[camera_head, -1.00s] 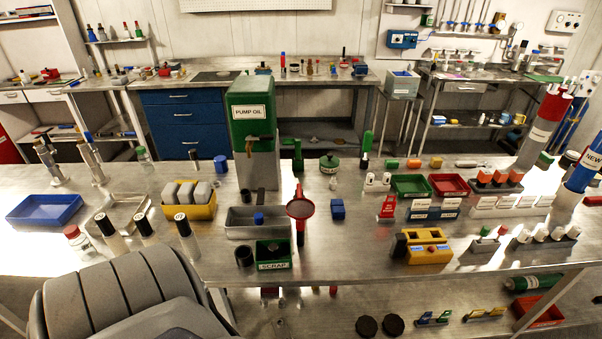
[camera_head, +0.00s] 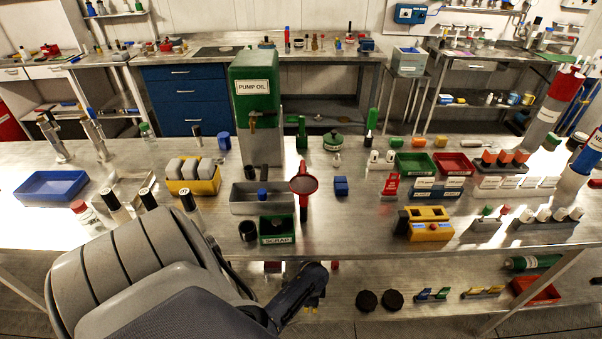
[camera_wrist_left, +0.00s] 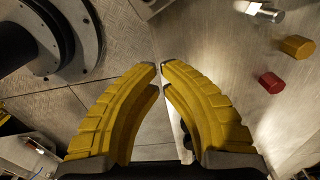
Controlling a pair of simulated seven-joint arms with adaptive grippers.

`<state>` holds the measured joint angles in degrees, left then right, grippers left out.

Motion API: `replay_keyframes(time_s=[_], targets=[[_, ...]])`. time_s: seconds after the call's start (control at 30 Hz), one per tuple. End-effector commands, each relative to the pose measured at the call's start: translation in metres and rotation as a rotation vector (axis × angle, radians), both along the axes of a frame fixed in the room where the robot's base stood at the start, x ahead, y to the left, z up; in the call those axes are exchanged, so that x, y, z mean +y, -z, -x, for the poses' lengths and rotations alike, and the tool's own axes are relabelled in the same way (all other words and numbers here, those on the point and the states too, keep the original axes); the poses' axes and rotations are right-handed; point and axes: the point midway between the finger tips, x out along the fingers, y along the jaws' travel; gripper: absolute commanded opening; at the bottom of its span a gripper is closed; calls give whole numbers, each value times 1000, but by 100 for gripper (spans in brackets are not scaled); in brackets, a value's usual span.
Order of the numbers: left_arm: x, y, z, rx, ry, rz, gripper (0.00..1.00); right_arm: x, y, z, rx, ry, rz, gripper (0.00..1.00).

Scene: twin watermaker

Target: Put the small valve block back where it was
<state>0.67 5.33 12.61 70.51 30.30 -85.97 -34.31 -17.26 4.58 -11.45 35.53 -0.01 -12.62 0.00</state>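My left arm comes in from the lower left in the head view, and its dark wrist reaches down in front of the bench's front edge. My left gripper (camera_wrist_left: 160,68) shows closely in the left wrist view. Its yellow curved fingers almost meet at the tips, with a thin gap and nothing seen held between them. A small blue block (camera_head: 341,186) stands on the bench right of the red funnel-like piece; I cannot tell whether it is the valve block. A red piece (camera_wrist_left: 271,82) and a brass-coloured hexagonal piece (camera_wrist_left: 297,46) lie on metal right of the fingers. My right gripper is not in view.
The bench holds a green pump oil tank (camera_head: 256,88), a grey tray (camera_head: 239,209), a green scrap bin (camera_head: 277,238) and a yellow fixture (camera_head: 430,231). Below are black discs (camera_head: 366,300) and a red tray (camera_head: 541,290).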

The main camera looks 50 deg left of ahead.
Motion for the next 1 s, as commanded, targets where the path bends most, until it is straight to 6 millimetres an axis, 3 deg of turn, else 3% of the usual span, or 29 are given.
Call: replay_keyframes(time_s=[0.3,0.6,0.73,1.0], targets=[[-1,42,1,4,0,1,0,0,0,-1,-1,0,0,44],[-1,70,0,2,-1,1,0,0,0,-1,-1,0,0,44],[0,79,1,1,1,0,0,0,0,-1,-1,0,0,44],[20,78,21,1,0,-1,0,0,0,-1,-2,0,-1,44]])
